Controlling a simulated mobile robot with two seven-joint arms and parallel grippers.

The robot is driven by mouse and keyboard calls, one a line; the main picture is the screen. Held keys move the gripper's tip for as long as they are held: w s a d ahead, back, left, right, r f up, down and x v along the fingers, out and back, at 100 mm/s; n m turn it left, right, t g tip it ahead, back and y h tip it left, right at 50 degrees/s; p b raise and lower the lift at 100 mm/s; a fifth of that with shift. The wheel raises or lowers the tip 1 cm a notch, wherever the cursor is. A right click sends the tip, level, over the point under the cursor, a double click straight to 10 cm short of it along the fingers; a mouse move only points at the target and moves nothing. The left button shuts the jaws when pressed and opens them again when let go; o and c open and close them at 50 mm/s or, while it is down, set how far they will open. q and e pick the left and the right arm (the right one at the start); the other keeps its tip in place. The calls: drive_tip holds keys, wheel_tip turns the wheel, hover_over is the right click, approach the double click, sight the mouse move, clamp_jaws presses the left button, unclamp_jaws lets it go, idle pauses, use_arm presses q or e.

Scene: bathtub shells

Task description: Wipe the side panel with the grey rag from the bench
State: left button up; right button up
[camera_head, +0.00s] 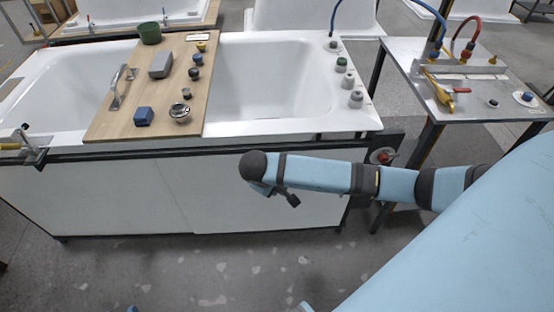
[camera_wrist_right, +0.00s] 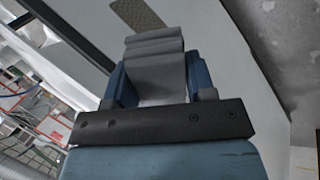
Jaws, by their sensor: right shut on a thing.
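The white side panel (camera_head: 110,195) of the bathtub runs along the tub's front, below a dark rail. My right arm reaches in from the right in the head view, its dark wrist end in front of the panel. In the right wrist view my right gripper (camera_wrist_right: 157,76) is shut on the grey rag (camera_wrist_right: 153,47), which is folded in layers between the blue fingers. The panel (camera_wrist_right: 225,60) lies beyond it, with a dotted grey-brown patch (camera_wrist_right: 140,14). I cannot tell whether the rag touches the panel. My left gripper is not in view.
A metal side table (camera_head: 455,110) stands right. Speckled floor before the panel is clear.

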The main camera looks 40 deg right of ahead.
drive_tip(key=w+d+f+n+t+h+b, duration=0.2)
drive_tip(key=f+n+t+b, duration=0.2)
drive_tip(key=f+t+b, duration=0.55)
drive_tip(key=w+d+f+n+t+h+b, duration=0.1)
drive_tip(key=w+f+n+t+h+b, duration=0.2)
drive_tip(key=f+b, duration=1.2)
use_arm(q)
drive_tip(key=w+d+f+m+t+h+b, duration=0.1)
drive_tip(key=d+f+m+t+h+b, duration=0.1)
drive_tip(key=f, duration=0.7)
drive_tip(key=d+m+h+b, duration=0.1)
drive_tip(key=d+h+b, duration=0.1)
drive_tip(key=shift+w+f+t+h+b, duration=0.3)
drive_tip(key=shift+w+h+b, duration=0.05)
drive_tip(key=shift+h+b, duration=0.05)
use_arm(e)
drive_tip(key=w+d+r+n+t, duration=0.1)
drive_tip(key=w+d+r, duration=0.1)
drive_tip(key=w+d, duration=0.1)
drive_tip(key=shift+w+d+y, duration=0.25)
drive_tip(key=shift+w+y, duration=0.15)
drive_tip(key=shift+w, duration=0.5)
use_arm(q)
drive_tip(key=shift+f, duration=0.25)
use_arm(e)
drive_tip(key=shift+x, duration=0.95)
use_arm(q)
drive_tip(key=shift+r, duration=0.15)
use_arm(e)
drive_tip(key=shift+s+d, duration=0.1)
